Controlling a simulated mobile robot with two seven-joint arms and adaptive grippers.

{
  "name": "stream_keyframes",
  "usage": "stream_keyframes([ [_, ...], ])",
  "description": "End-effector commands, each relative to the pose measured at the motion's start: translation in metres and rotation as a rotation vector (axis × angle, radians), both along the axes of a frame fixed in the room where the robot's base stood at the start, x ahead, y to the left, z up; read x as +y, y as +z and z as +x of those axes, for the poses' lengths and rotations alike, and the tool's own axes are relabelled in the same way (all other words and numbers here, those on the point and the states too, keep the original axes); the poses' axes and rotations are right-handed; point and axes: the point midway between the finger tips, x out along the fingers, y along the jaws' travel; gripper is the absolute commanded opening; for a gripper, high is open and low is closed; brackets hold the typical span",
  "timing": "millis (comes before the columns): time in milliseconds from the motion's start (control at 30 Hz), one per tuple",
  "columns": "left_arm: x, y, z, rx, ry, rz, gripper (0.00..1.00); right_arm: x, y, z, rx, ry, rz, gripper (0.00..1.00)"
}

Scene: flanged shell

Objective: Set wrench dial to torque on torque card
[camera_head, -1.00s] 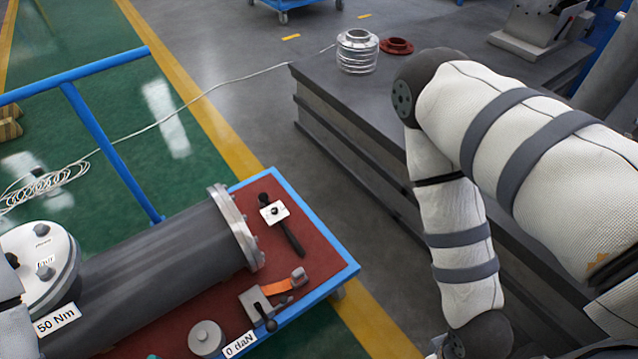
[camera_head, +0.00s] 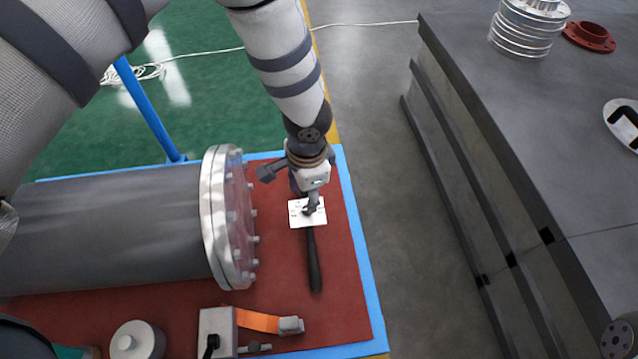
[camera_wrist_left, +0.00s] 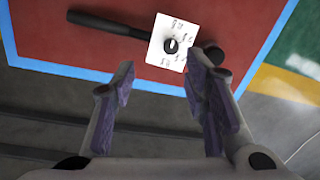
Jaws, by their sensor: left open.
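The black wrench (camera_head: 314,262) lies on the red top of the blue-edged cart, its handle toward the viewer. Its white square dial plate (camera_head: 298,219) sits at the head end. My left gripper (camera_head: 310,198) hangs over the plate and partly hides it. In the left wrist view, the plate shows printed marks too small to read, with a dark round knob (camera_wrist_left: 171,46) at its middle. My left gripper (camera_wrist_left: 161,70) is open there, the knob just beyond its fingertips and nothing between them. My right gripper and the torque card are not in view.
A large grey flanged shell (camera_head: 110,225) lies left of the wrench. A clamp with an orange strap (camera_head: 258,320) and a grey round piece (camera_head: 138,341) are near the front. A dark bench (camera_head: 540,130) stands at right, across a floor gap.

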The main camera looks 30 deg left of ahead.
Motion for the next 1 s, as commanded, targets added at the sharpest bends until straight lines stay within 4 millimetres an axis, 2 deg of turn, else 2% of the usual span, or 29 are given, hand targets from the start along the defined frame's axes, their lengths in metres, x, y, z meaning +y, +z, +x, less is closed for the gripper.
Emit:
stream_keyframes([
  [67, 0.004, 0.000, 0.014, -0.023, -0.013, 0.023, 0.41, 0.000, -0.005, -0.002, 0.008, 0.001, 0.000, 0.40],
  [167, 0.007, -0.009, 0.017, -0.026, -0.015, 0.027, 0.41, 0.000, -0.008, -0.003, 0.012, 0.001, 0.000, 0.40],
  [400, 0.012, -0.072, 0.019, -0.022, -0.016, 0.025, 0.41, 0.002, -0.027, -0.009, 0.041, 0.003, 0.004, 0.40],
  [600, 0.016, -0.106, 0.023, -0.024, -0.014, 0.024, 0.41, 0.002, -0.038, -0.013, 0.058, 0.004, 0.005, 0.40],
  [733, 0.017, -0.113, 0.024, -0.027, -0.015, 0.025, 0.41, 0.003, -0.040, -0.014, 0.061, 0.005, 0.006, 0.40],
  [967, 0.017, -0.112, 0.024, -0.028, -0.015, 0.025, 0.41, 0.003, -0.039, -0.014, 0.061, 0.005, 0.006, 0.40],
  [1000, 0.017, -0.112, 0.024, -0.028, -0.015, 0.024, 0.34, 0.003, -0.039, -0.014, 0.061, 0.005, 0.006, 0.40],
])
